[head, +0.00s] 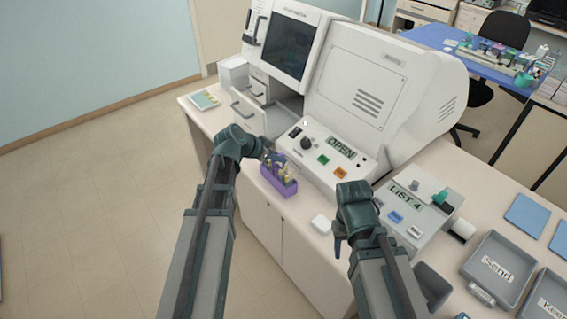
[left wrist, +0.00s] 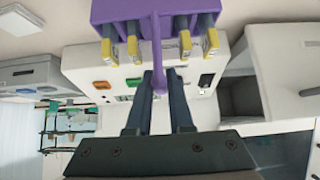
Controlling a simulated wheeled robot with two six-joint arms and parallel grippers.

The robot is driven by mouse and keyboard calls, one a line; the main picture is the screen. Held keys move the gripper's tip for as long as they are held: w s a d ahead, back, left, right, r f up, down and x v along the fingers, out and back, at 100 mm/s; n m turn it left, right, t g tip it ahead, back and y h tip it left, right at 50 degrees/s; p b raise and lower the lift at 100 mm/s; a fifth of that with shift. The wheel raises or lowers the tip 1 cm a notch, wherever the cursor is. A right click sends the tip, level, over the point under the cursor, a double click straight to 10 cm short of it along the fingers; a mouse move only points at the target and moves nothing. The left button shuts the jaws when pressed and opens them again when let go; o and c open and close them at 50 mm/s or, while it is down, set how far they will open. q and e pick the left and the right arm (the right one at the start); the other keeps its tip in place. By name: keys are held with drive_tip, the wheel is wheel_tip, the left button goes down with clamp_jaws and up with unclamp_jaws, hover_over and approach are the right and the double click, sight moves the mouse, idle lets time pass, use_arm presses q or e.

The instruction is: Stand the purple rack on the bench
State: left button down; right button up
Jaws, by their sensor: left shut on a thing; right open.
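The purple rack (head: 279,181) is over the bench top (head: 318,207) near its front edge, in front of the white machine. I cannot tell whether its base touches the bench. It holds several slides with yellow ends (left wrist: 186,41). My left gripper (head: 272,158) is shut on the rack's upright handle (left wrist: 157,55). In the left wrist view the fingers (left wrist: 160,88) lie on both sides of the handle, with the rack body (left wrist: 150,10) at the top edge. My right gripper (head: 342,238) is open and empty above the bench, right of the rack.
The white machine (head: 355,85) with an "OPEN" display stands behind the rack. A "LIST 4" device (head: 412,205) is to its right. Grey trays (head: 500,268) are at the right end. A small white block (head: 320,223) lies near the front edge.

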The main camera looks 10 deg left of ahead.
use_arm(q)
drive_tip(key=shift+w+d+f, duration=0.1)
drive_tip(key=shift+d+f, duration=0.05)
use_arm(e)
drive_tip(key=shift+w+d+f, duration=0.1)
drive_tip(key=shift+d+f, duration=0.05)
drive_tip(key=shift+d, duration=0.05)
use_arm(q)
drive_tip(key=shift+a, duration=0.2)
use_arm(e)
drive_tip(key=shift+a, duration=0.2)
use_arm(q)
drive_tip(key=shift+d+f, duration=0.1)
drive_tip(key=shift+f, duration=0.1)
use_arm(e)
drive_tip(key=shift+d+f, duration=0.1)
drive_tip(key=shift+f, duration=0.1)
use_arm(q)
drive_tip(key=c, duration=0.8)
unclamp_jaws()
drive_tip(key=shift+r, duration=0.15)
use_arm(e)
drive_tip(key=shift+r, duration=0.15)
